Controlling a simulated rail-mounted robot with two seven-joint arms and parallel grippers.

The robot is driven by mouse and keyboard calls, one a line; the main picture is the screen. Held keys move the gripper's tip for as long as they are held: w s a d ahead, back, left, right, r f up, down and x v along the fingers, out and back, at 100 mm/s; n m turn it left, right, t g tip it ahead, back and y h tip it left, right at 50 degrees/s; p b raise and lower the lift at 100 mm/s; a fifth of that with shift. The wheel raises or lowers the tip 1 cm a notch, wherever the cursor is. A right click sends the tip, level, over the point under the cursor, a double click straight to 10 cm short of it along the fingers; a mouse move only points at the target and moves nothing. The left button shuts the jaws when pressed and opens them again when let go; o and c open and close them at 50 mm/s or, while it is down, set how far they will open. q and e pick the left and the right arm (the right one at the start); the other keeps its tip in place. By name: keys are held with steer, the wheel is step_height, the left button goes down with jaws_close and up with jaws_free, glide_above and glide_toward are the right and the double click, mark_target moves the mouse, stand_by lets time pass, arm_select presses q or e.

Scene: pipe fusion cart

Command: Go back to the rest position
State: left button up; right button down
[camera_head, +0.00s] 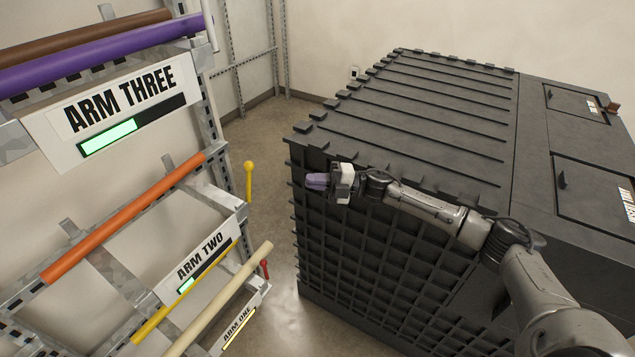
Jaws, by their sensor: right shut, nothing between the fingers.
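My right gripper (318,182) has purple fingers and a white and dark body. Its arm comes in from the lower right, and the gripper points left. It is shut and empty, in front of the upper front edge of the large dark cart (440,120). I cannot tell whether it touches the cart. My left gripper is not in view.
A metal rack on the left holds a purple pipe (95,52), a brown pipe (80,37), an orange pipe (125,217) and a cream pipe (218,300). An ARM THREE sign (120,108) hangs there. Open floor (285,295) lies between rack and cart.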

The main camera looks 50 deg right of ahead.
steer(key=shift+s+d, duration=0.25)
steer(key=shift+s, duration=0.05)
steer(key=shift+a+f, duration=0.1)
stand_by(0.4)
steer(key=s+a+f+m+t+h, duration=0.1)
steer(key=s+a+f+m+h, duration=0.2)
steer(key=a+f+m+h, duration=0.35)
steer(key=s+a+f+m+t+h, duration=0.1)
steer(key=s+a+f+m+h, duration=0.25)
steer(key=a+f+m, duration=0.55)
steer(key=s+a+f+m+g+h, duration=0.1)
steer(key=s+a+f+m+g, duration=0.2)
steer(key=s, duration=0.6)
steer(key=s+a+f+m+g+h, duration=0.15)
steer(key=s+g, duration=0.35)
steer(key=s, duration=0.5)
steer(key=s+a+f+m+g+h, duration=0.1)
steer(key=s+a+f+m+g, duration=0.3)
steer(key=s, duration=0.5)
step_height(320, 180, up, 30)
steer(key=d+n+p, duration=0.1)
steer(key=p, duration=2.8)
steer(key=shift+w+f, duration=0.2)
steer(key=shift+w, duration=0.05)
